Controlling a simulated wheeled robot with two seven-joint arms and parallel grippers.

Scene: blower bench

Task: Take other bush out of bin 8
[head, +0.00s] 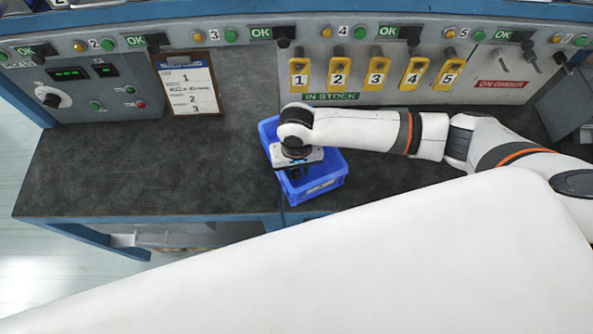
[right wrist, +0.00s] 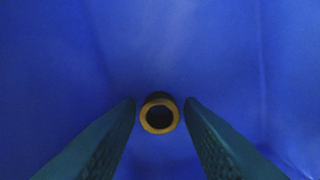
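A blue bin (head: 334,166) stands on the bench near its front edge; I cannot read a number 8 on it. My right gripper (right wrist: 160,104) points down into this bin, and its wrist hides much of the inside in the head view. In the right wrist view a small brass-coloured bush (right wrist: 144,120) with a dark round hole lies against the blue bin surface. It sits between my two fingertips, with a narrow gap seeming to show on each side. The fingers are apart. My left gripper is in neither view.
A dark bench top (head: 130,170) is clear to the left of the bin. Behind it, yellow numbered tags (head: 338,74) hang on the panel, with a clipboard sheet (head: 188,85) and a control box (head: 88,92) at left. My white body covers the lower right.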

